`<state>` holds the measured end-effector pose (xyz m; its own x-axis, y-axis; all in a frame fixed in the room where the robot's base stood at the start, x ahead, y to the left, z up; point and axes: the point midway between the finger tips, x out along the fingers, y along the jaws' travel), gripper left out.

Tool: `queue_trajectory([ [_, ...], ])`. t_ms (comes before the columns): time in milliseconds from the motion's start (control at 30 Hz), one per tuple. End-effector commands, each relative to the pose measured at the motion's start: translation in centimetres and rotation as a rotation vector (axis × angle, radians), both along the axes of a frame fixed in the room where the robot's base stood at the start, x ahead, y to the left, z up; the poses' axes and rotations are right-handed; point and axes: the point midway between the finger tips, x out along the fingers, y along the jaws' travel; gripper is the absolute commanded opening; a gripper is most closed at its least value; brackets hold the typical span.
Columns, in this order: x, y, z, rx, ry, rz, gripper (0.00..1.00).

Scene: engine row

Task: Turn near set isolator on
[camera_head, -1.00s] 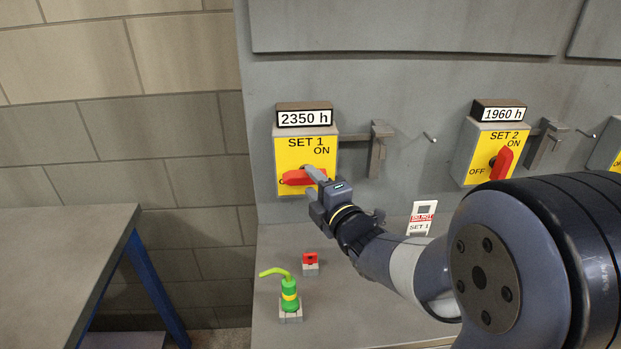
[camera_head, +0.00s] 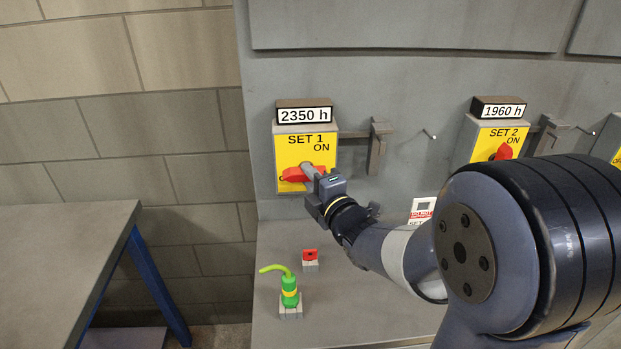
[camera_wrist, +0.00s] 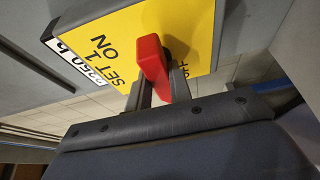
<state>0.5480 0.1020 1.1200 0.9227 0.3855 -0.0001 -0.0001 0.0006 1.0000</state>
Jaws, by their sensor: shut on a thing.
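In the wrist view the red handle (camera_wrist: 153,65) stands between my two fingers. My gripper (camera_head: 309,174) is shut on the handle, and its fingertips also show in the wrist view (camera_wrist: 158,88). The OFF label is mostly hidden behind the handle and fingers.
The SET 2 box (camera_head: 488,143) with its red handle is to the right, partly behind my arm. A bracket (camera_head: 378,145) juts out beside SET 1. A green bottle-like object (camera_head: 290,292) and a red padlock-like piece (camera_head: 310,254) sit on the ledge. A grey table (camera_head: 60,240) is at left.

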Motion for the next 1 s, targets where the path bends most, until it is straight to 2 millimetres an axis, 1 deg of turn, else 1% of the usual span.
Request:
queue_trajectory([
  [267,0.0,0.0,-0.1,0.01,0.0,0.0,0.0],
  [467,0.0,0.0,-0.5,0.067,-0.003,0.0,0.0],
  [667,0.0,0.0,-0.9,0.189,-0.003,0.001,0.0],
  [1000,-0.1,0.1,-1.2,0.469,-0.004,0.003,0.0],
])
